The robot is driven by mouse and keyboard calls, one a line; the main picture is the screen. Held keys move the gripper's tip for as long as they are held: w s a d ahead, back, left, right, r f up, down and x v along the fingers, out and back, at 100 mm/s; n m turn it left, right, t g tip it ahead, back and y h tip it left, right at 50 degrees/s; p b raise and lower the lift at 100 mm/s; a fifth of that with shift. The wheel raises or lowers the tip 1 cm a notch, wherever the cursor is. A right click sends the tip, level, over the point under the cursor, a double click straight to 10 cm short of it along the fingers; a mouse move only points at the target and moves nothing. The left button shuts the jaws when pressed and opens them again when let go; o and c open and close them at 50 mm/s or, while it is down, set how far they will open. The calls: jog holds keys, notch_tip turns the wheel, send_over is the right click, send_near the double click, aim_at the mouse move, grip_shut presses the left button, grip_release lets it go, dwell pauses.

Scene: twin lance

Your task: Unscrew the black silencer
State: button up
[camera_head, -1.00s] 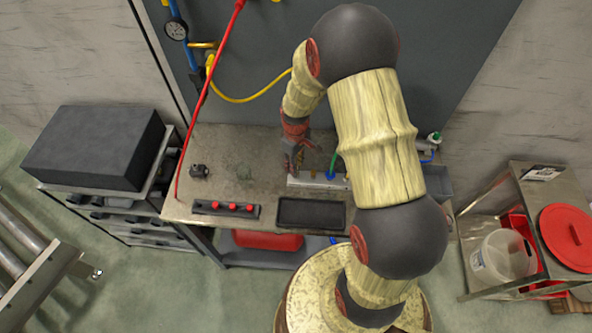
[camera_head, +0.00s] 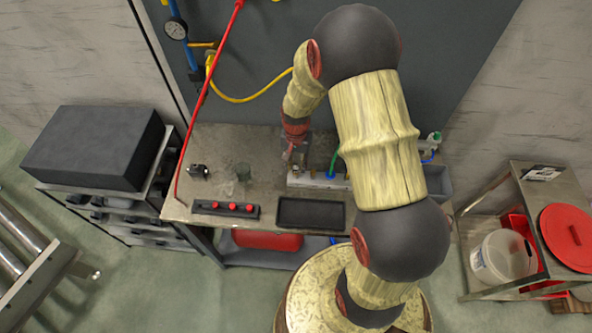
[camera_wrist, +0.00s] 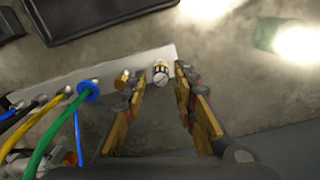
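A pale manifold block (camera_wrist: 60,82) lies on the workbench; it also shows in the head view (camera_head: 318,181). At its end stands a small upright fitting (camera_wrist: 160,73) with a bright metal top and dark parts. I cannot tell for sure whether this is the black silencer. A brass-coloured fitting (camera_wrist: 123,78) stands beside it. My gripper (camera_wrist: 159,76) is open, with one finger on each side of the end fitting. The right finger looks very close to it; contact cannot be told. In the head view, my gripper (camera_head: 291,152) is small and partly blurred above the block's left end.
Green (camera_wrist: 48,132), yellow (camera_wrist: 38,118), blue and black hoses rise from the block's other end. A black tray (camera_head: 311,213) and a rail with red knobs (camera_head: 226,208) lie in front. A dark small part (camera_head: 198,172) sits left. A blurry greenish object (camera_head: 242,171) stands between.

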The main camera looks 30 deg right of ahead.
jog(key=m, duration=1.1)
jog(key=shift+c, duration=0.9)
grip_shut()
jog(key=shift+s, duration=0.1)
